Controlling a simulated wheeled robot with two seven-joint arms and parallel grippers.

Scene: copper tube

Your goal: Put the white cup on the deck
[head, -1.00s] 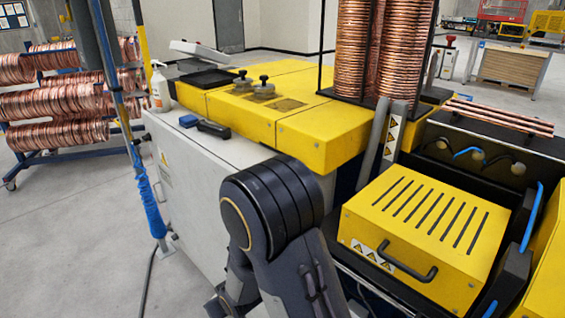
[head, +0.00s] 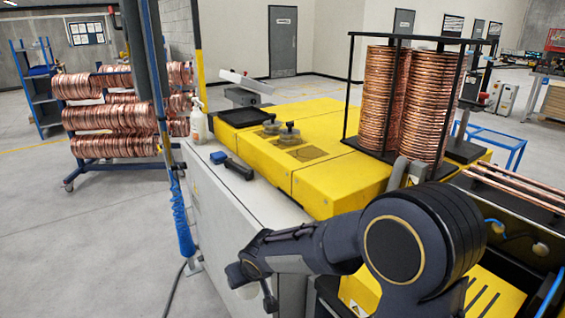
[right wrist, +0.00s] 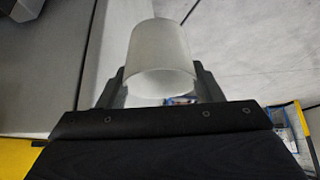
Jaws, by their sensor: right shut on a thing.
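The white cup (right wrist: 160,50) is between the two dark fingers of my right gripper (right wrist: 160,84) in the right wrist view, with its round opening facing the camera. In the head view my right arm reaches across to the left. The right gripper (head: 258,288) and a small part of the white cup (head: 247,291) show low down, beside the machine's grey side panel. The machine's deck has a flat yellow top (head: 330,185) and a light grey ledge (head: 265,200) along its left side. My left gripper is not in view.
A blue item (head: 218,157) and a black handled tool (head: 239,169) lie on the ledge. A spray bottle (head: 198,125), a black tray (head: 243,116), metal knobs (head: 289,133) and caged copper coils (head: 380,100) stand farther back. The front yellow top is bare.

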